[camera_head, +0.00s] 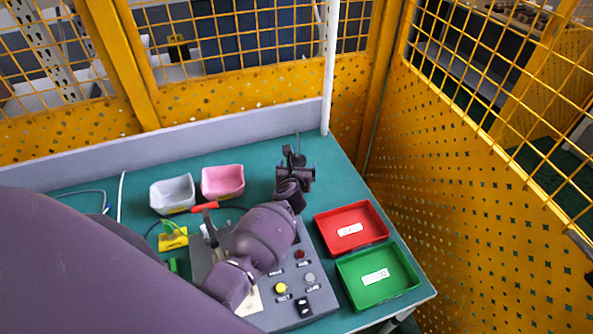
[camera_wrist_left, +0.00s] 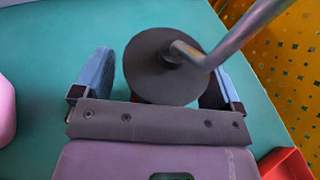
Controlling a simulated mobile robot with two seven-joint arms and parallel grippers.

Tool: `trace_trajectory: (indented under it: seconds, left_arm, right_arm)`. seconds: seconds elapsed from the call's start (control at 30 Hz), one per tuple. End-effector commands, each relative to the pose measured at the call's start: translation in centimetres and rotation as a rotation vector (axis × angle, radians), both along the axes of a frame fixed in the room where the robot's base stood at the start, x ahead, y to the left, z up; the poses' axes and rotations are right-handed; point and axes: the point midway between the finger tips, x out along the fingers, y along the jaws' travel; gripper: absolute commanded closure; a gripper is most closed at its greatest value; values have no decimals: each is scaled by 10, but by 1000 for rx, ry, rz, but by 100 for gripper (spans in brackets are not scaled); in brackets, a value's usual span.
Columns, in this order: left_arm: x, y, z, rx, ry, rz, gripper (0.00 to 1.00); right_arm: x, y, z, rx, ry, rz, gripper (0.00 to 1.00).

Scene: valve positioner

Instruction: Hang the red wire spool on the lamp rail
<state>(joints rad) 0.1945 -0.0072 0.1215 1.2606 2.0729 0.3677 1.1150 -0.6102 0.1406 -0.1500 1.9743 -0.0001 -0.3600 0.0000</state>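The spool shows in the left wrist view as a round dark flange (camera_wrist_left: 150,70) with a sliver of red beneath it. A bent grey metal rod meets the flange's centre and runs to the upper right. My left gripper (camera_wrist_left: 160,75) has its blue fingers on either side of the spool, with a gap at the left finger. In the head view my left gripper (camera_head: 297,172) is over the table's back right part; a dark disc with a thin upright rod (camera_head: 298,145) shows beyond it. I cannot pick out the lamp rail for certain. My right gripper is out of view.
A red tray (camera_head: 326,218) and a green tray (camera_head: 352,290) lie at the table's right. Grey (camera_head: 172,208) and pink (camera_head: 222,196) bins stand at the back. A button panel (camera_head: 320,301) is below my arm. A white post (camera_head: 330,70) rises at the back corner, near yellow fencing.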

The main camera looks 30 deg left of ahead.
Motion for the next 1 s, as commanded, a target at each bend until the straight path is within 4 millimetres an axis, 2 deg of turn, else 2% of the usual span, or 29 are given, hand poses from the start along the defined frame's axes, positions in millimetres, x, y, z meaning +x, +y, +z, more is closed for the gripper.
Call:
trace_trajectory:
  seconds: [0.03,0.4,0.8,1.0]
  left_arm:
    - [0,0,0,0,0,0,17]
    - [0,0,1,0,-2,-1,72]
    - [0,0,23,0,0,-1,72]
    - [0,1,34,1,-4,1,72]
  right_arm:
    - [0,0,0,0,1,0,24]
    - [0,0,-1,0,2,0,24]
    - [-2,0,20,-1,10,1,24]
    - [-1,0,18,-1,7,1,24]
